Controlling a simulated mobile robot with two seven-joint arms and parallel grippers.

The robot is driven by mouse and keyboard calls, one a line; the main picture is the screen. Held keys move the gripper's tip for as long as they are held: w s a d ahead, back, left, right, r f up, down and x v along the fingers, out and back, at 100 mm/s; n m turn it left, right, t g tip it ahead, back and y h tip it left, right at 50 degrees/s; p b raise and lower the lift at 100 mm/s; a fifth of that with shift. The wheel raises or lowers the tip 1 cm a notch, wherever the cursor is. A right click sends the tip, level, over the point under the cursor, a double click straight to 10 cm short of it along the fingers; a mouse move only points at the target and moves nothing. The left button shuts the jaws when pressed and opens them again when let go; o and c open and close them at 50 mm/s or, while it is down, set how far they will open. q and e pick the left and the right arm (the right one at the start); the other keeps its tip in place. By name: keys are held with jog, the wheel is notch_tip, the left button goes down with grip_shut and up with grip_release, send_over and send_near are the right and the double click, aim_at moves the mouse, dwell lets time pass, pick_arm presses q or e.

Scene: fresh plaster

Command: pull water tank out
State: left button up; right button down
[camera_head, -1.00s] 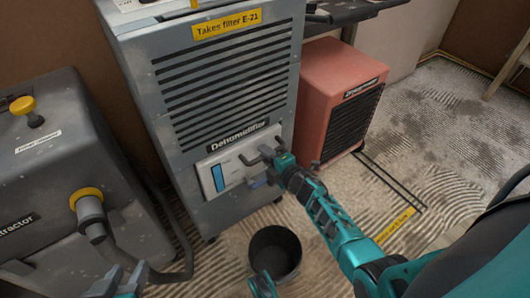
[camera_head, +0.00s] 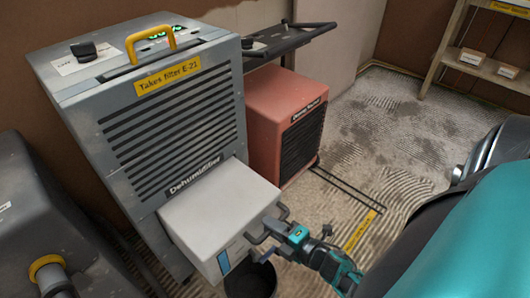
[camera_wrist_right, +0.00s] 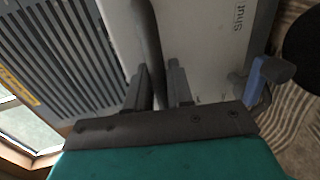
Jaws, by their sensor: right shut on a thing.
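The water tank (camera_head: 220,205) is a white box with a blue level window on its front. It sticks well out of the lower front of the grey dehumidifier (camera_head: 170,120), and its back end seems to be still inside the opening. My right gripper (camera_head: 276,231) is shut on the dark handle at the tank's front. In the right wrist view the two fingers (camera_wrist_right: 160,88) stand on either side of the dark handle bar (camera_wrist_right: 147,45), with the white tank front (camera_wrist_right: 200,50) behind. My left gripper is not in view.
A black bucket (camera_head: 250,282) stands on the floor below the tank's front. A red dryer (camera_head: 285,115) stands right of the dehumidifier. A grey extractor (camera_head: 40,215) is at the left. Ridged floor lies open at the right, with a shelf (camera_head: 480,60) at the back.

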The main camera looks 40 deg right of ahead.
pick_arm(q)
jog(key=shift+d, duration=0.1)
pick_arm(e)
jog(key=c, duration=1.1)
grip_release()
jog(key=shift+c, duration=0.2)
jog(key=shift+s, duration=0.1)
pick_arm(q)
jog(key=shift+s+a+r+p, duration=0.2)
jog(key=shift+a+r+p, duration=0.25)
jog(key=shift+p, duration=0.7)
pick_arm(e)
jog(key=v, duration=1.2)
jog(key=shift+s, duration=0.4)
jog(key=shift+w+r, duration=0.1)
jog(key=shift+w, duration=0.05)
